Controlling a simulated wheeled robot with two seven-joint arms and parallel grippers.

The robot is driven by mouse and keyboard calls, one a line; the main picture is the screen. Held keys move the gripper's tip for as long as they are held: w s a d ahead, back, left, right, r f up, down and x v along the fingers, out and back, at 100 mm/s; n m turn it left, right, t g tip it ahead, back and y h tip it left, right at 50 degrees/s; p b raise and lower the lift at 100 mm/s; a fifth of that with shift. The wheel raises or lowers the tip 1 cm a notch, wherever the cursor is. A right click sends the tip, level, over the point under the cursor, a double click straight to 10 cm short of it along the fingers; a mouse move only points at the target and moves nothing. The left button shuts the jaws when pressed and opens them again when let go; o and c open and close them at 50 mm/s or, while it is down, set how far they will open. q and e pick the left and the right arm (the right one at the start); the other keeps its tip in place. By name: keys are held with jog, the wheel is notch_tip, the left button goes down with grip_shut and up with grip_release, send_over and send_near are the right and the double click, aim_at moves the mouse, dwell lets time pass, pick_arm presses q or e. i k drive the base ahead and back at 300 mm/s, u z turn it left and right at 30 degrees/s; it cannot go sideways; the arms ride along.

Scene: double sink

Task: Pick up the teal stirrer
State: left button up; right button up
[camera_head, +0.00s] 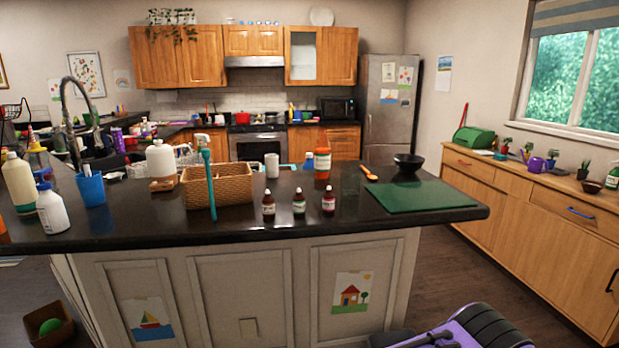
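The teal stirrer (211,190) is a long, thin upright stick with a thicker top. It shows in the head view at the front of the dark counter, left of centre. It stands in front of the wicker basket (234,190) and overlaps it in the picture. I cannot tell whether it leans on the basket or stands in something. Its lower end shows near the counter's front edge.
On the dark counter (150,228) are a blue cup (91,189), a white bottle (53,210), three small dropper bottles (299,203), an orange-red jar (322,163), a black bowl (408,163) and a green mat (425,196). Bare counter lies left of the stirrer.

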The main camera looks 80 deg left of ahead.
aim_at(206, 153)
jog(key=z, duration=0.35)
jog(key=k, duration=1.4)
jog(key=u, duration=0.6)
